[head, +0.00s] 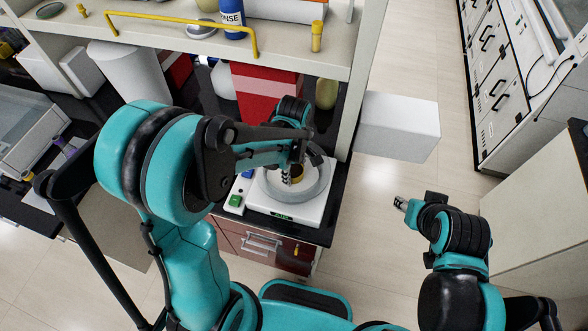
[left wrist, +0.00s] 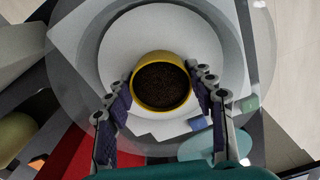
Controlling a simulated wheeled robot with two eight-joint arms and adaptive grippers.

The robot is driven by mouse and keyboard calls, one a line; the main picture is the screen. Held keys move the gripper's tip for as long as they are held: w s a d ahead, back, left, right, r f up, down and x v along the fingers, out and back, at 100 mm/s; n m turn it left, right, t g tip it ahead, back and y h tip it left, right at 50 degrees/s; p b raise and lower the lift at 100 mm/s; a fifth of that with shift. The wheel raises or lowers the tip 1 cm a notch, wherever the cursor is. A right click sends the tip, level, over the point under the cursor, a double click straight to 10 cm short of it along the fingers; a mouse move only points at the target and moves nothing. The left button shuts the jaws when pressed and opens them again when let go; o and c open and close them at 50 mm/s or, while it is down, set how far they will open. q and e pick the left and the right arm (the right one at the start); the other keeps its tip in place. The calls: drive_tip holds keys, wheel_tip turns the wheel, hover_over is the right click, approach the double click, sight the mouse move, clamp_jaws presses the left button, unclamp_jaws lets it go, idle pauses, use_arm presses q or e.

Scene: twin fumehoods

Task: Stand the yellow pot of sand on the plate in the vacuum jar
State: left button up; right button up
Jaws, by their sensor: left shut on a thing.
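The yellow pot (left wrist: 160,107) shows from above in the left wrist view, with dark sand (left wrist: 162,83) in it. My left gripper (left wrist: 163,92) has a finger on each side of the pot and is shut on it. The pot is over the white round plate (left wrist: 122,42), inside the clear round wall of the vacuum jar (left wrist: 262,60). I cannot tell whether its base touches the plate. In the head view the jar (head: 322,183) stands on a white unit, and my left gripper reaches into it. My right gripper (head: 402,203) is over the floor, too small to tell its opening.
The white unit (head: 262,208) has a green switch (head: 236,201) and sits near the front edge of the dark bench. A shelf (head: 283,57) with a yellow rail and a blue bottle (head: 232,14) is above. A red container (head: 262,95) stands behind. Open floor lies to the right.

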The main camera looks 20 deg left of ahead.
sight(294, 169)
use_arm(q)
drive_tip(key=o, duration=1.2)
drive_tip(key=shift+r+p, duration=0.25)
drive_tip(key=shift+p, duration=0.1)
wheel_tip(294, 169, up, 11)
drive_tip(key=p, duration=0.2)
drive_tip(key=s+a+r+m+t, duration=0.2)
drive_tip(key=s+m+t, duration=0.1)
drive_tip(key=s+m, duration=0.2)
drive_tip(key=s+a+r+m+t, duration=0.3)
drive_tip(key=s+m+t, duration=0.1)
drive_tip(key=m, duration=0.5)
drive_tip(key=shift+s+m, duration=0.3)
drive_tip(key=shift+s, duration=0.3)
drive_tip(key=shift+f, duration=0.15)
